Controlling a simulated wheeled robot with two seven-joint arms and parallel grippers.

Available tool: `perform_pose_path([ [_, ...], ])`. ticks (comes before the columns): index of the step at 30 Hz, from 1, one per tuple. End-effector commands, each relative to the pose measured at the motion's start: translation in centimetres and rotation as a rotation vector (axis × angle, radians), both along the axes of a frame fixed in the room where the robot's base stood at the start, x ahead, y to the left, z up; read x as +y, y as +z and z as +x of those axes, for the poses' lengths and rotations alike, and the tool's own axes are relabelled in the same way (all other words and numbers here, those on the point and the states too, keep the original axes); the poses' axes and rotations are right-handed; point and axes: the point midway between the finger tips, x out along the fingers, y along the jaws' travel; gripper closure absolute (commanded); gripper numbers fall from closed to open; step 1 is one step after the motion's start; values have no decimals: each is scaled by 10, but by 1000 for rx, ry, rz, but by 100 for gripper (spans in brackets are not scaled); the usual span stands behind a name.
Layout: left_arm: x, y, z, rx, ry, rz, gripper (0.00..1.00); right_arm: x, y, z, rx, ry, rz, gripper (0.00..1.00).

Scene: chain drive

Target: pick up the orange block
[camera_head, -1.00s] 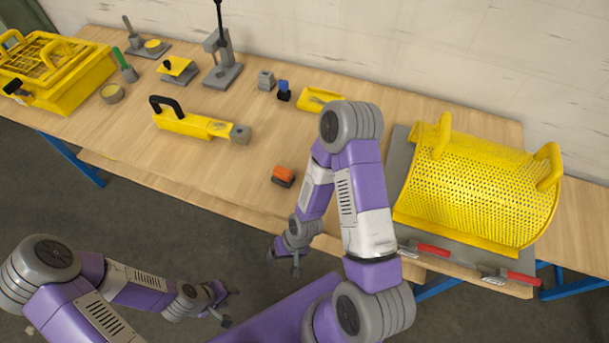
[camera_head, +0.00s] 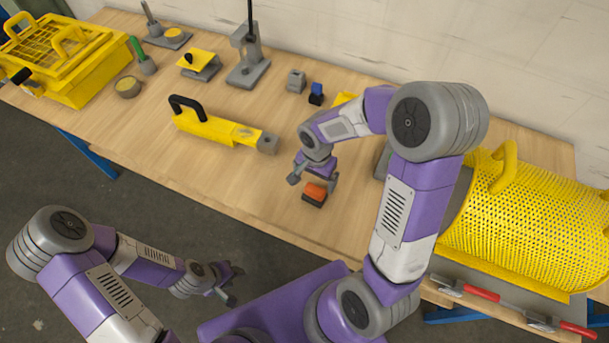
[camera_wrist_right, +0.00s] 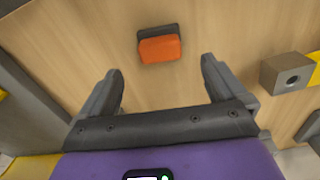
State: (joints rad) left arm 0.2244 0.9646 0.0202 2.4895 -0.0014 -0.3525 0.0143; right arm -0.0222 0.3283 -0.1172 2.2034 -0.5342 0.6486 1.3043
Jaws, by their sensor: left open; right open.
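The orange block (camera_head: 316,190) lies on the wooden table near its front edge, with a dark grey part against it. It also shows in the right wrist view (camera_wrist_right: 160,48), ahead of the fingertips and roughly between their lines. My right gripper (camera_head: 313,180) is open and empty, above and just behind the block in the head view. Its two fingers show apart in the wrist view (camera_wrist_right: 161,72), not touching the block. My left gripper (camera_head: 228,284) is open and empty, off the table's front edge at lower left.
A yellow tool with a black handle (camera_head: 207,125) and grey end block (camera_head: 267,144) lies left of the right gripper. A perforated yellow guard (camera_head: 530,220) stands at right. Red-handled clamps (camera_head: 480,292) sit at the front edge. The table left of the orange block is clear.

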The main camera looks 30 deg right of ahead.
Motion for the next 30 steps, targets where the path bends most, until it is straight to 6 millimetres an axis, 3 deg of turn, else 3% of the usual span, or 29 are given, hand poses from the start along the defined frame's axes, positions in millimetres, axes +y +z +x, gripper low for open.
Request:
perform_pose_path([
  [16,0,-17,-1,2,0,0,57,-2,-69,2,6,1,1,2],
  [26,0,-17,-1,2,0,0,57,-2,-75,2,1,2,2,2],
  [30,0,-17,-1,1,1,0,57,-2,-75,2,1,1,2,22],
])
